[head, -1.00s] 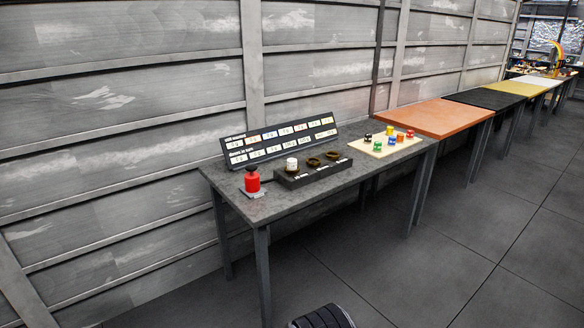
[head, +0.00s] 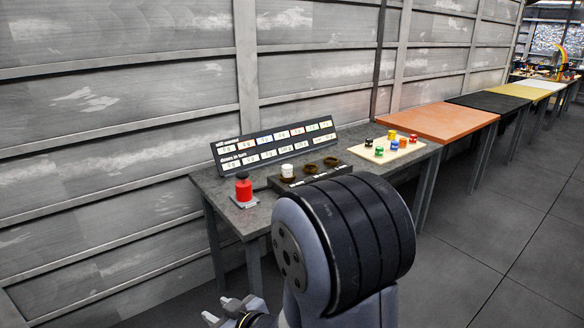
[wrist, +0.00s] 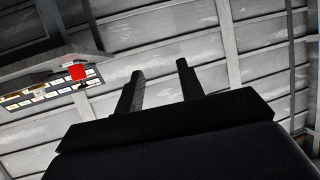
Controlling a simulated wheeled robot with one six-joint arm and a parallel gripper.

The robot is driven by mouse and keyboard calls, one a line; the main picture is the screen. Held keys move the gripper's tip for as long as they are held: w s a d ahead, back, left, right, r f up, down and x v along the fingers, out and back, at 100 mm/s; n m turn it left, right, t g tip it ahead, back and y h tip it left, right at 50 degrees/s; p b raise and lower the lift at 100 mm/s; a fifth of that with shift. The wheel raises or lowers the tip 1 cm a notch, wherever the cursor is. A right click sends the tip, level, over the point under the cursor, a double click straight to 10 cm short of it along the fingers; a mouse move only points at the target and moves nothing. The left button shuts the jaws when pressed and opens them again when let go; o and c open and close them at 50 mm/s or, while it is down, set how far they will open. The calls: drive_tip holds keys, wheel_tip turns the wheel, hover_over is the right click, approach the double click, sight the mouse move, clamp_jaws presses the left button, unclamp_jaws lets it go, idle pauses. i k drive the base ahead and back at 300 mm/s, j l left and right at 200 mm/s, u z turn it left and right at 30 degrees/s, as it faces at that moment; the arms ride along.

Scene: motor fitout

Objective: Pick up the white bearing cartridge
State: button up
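The white bearing cartridge (head: 288,170) stands upright in the left seat of a dark block (head: 338,170) on the grey table (head: 215,182). The other two seats of the block show as empty rings. My gripper (head: 222,312) is low at the bottom of the head view, in front of the table and well away from the cartridge. In the wrist view my gripper (wrist: 160,68) shows two fingers apart with nothing between them. The cartridge cannot be made out in the wrist view. My arm hides the front right part of the table.
A red cylinder with a black top (head: 243,188) stands at the table's left end; it also shows in the wrist view (wrist: 77,73). A label board (head: 275,143) leans behind the block. A pale tray (head: 372,155) holds several coloured pieces. An orange-topped table (head: 440,122) adjoins on the right.

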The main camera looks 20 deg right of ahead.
sight(287, 169)
drive_tip(key=i+l, duration=1.85)
drive_tip(key=l, duration=0.3)
drive_tip(key=l+z, duration=0.05)
